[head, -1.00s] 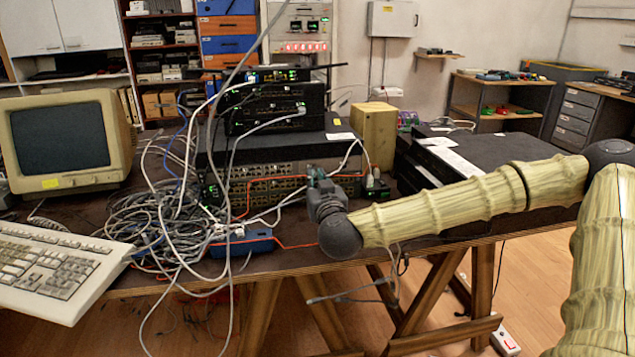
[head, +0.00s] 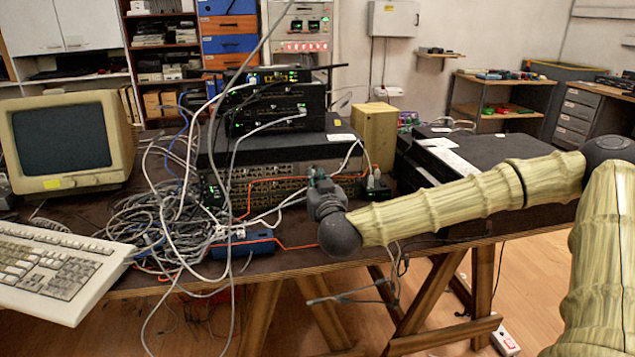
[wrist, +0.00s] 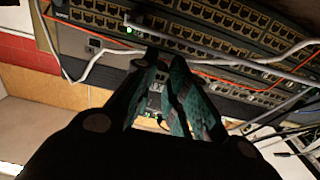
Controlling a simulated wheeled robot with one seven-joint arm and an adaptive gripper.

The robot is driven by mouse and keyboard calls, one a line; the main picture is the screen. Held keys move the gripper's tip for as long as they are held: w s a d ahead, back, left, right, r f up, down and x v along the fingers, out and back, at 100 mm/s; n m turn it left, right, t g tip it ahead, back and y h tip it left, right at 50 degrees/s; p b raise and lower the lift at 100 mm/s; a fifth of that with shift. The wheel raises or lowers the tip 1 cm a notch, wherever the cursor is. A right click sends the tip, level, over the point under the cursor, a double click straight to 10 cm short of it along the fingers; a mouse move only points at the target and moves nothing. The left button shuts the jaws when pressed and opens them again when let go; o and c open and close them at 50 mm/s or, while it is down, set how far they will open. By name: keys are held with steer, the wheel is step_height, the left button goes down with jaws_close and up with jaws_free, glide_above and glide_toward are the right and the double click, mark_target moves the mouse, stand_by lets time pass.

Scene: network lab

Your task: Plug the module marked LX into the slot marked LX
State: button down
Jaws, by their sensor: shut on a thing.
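In the wrist view, my gripper (wrist: 166,66) has its two teal fingers close together, pointing at the front of the rack switches. A small dark module (wrist: 157,91) with a pale mark shows between the fingers; most of it is hidden and I cannot read the mark surely. In the head view, my gripper (head: 318,180) is in front of the right part of the switch stack (head: 270,190). The module cannot be made out there. No slot marked LX can be read in either view, and I cannot tell whether the module touches a slot.
A tangle of grey cables (head: 165,215) lies left of my gripper. An orange cable (head: 290,247) and white cables run close by. A small blue box (head: 243,243) sits near the table's front edge. A beige box (head: 374,136) stands behind; dark equipment (head: 465,160) is at right.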

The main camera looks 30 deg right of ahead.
steer(key=shift+p+x, duration=0.3)
steer(key=shift+x, duration=0.9)
stand_by(1.1)
steer(key=c, duration=1.4)
jaws_free()
steer(key=shift+o, duration=0.2)
steer(key=shift+s, duration=0.1)
steer(key=v, duration=0.7)
steer(key=shift+s, duration=0.15)
